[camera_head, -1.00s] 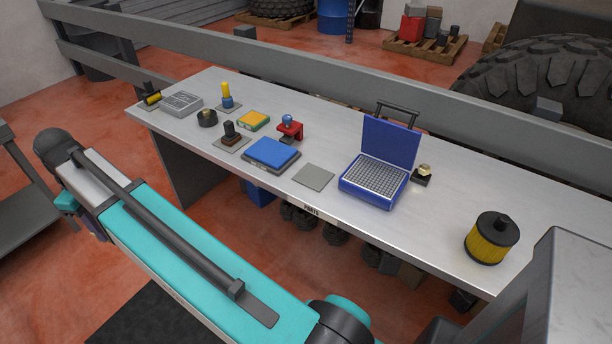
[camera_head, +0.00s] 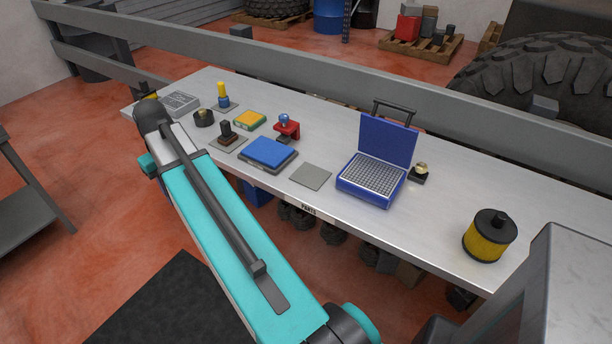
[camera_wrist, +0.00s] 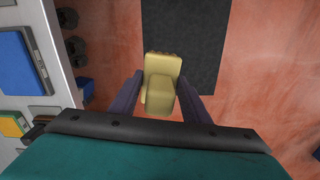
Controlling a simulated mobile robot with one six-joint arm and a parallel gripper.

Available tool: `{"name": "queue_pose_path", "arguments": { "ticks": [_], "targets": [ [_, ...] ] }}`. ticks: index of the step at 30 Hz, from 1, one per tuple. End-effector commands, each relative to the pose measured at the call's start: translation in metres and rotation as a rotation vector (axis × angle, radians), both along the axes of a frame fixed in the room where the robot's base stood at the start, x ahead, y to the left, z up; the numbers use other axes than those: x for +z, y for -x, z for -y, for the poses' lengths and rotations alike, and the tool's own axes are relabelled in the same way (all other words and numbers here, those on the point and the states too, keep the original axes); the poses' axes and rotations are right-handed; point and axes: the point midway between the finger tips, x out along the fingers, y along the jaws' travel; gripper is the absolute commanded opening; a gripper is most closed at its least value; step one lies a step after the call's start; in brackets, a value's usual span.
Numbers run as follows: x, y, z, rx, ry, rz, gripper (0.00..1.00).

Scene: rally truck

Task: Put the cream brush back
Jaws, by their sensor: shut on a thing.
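The cream brush (camera_wrist: 163,68) shows in the wrist view as a pale block with a stepped shape. My gripper (camera_wrist: 161,84) is shut on it, with one dark finger on each side. Red floor and a dark mat lie behind it in that view. The head view does not show the brush or the fingers; my arm hides them. On the workbench (camera_head: 455,192), a bare grey square pad (camera_head: 311,177) lies near the front edge, between a blue pad (camera_head: 268,152) and the open blue case.
The open blue case (camera_head: 371,180) stands right of the bare pad.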

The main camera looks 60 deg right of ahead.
Motion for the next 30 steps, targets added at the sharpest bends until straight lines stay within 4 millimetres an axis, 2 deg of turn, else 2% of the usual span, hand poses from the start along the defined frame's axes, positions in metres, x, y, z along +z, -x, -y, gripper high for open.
{"name": "queue_pose_path", "arguments": {
  "ticks": [1, 3, 15, 30],
  "targets": [
    [-0.002, 0.009, 0.015, -0.050, 0.000, 0.000, 0.10],
    [-0.004, 0.019, 0.033, -0.115, 0.000, 0.000, 0.10],
    [-0.013, 0.087, 0.126, -0.486, 0.000, 0.000, 0.10],
    [-0.025, 0.192, 0.217, -0.949, 0.000, 0.001, 0.10]
  ]
}}
